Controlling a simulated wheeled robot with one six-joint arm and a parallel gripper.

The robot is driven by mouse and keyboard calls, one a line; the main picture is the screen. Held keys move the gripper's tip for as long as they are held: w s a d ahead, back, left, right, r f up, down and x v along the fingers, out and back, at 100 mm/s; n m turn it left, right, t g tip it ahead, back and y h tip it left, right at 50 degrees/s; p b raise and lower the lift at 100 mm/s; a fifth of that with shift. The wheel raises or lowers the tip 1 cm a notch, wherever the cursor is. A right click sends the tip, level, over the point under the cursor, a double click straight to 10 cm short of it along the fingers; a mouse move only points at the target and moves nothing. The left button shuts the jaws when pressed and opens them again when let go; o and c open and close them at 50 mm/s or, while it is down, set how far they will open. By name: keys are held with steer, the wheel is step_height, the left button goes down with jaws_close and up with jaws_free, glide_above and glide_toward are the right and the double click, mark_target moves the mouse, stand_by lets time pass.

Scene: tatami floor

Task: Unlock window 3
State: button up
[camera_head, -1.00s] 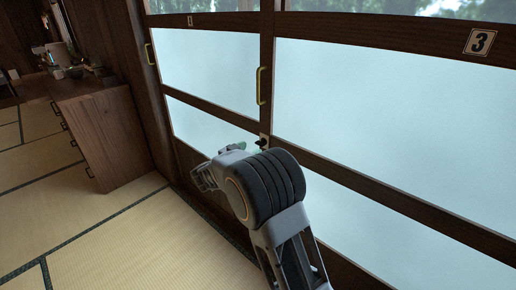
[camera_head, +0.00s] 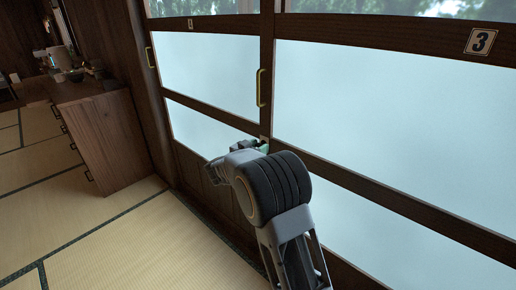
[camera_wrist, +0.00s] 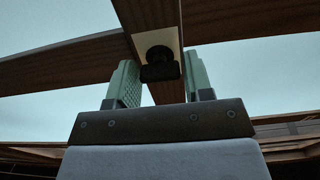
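Window 3 (camera_head: 400,105) is a frosted sliding panel in a dark wood frame, marked by a "3" plate (camera_head: 481,41) at upper right. In the wrist view, the lock, a black knob (camera_wrist: 158,67) on a pale plate (camera_wrist: 157,40), sits on the wooden upright. My gripper (camera_wrist: 164,82) is open, its green fingers on either side of the knob. A gap shows at the left finger; I cannot tell whether the right finger touches. In the head view my gripper (camera_head: 248,145) is at the upright beside window 3 and hides most of the lock.
A brass handle (camera_head: 261,87) is on the upright above the lock. Window 4 (camera_head: 208,65) is to the left, with its own handle (camera_head: 149,56). A wooden cabinet (camera_head: 105,140) stands at left. The tatami floor (camera_head: 130,245) between is clear.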

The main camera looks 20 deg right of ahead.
steer(key=c, duration=0.5)
steer(key=shift+m+b, duration=5.15)
steer(key=shift+m, duration=3.65)
